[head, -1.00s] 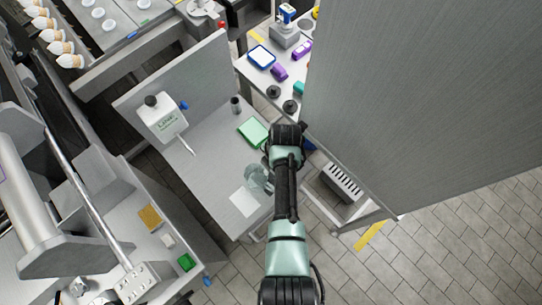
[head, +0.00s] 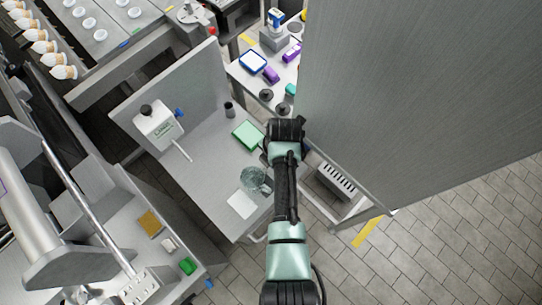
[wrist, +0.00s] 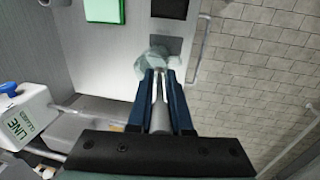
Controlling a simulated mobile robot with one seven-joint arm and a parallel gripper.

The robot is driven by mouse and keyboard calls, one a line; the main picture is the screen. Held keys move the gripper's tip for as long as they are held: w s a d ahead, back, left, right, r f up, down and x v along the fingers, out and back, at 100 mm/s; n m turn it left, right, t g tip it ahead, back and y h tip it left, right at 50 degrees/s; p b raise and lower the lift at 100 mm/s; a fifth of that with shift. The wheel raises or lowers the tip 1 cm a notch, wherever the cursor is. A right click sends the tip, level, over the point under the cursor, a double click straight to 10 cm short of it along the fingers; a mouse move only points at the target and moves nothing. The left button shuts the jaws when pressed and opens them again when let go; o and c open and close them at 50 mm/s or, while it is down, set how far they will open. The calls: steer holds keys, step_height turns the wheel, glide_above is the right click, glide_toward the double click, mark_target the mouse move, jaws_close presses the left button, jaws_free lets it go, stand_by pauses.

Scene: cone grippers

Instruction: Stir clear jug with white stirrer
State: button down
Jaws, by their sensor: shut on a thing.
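The clear jug (head: 252,178) stands on the grey worktop, partly covered by my arm in the head view. In the wrist view, the jug (wrist: 158,60) shows just beyond my fingertips and overlaps them. My gripper (wrist: 158,78) is shut on the white stirrer (wrist: 159,118), a pale rod between the blue fingers, pointing away from the wrist towards the jug. The stirrer's far end is hidden, so I cannot tell whether it is inside the jug. My fingers are hidden behind the arm in the head view.
A tall grey panel (head: 420,90) rises at the right.

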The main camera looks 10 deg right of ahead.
stand_by(0.5)
steer(key=shift+r, duration=2.5)
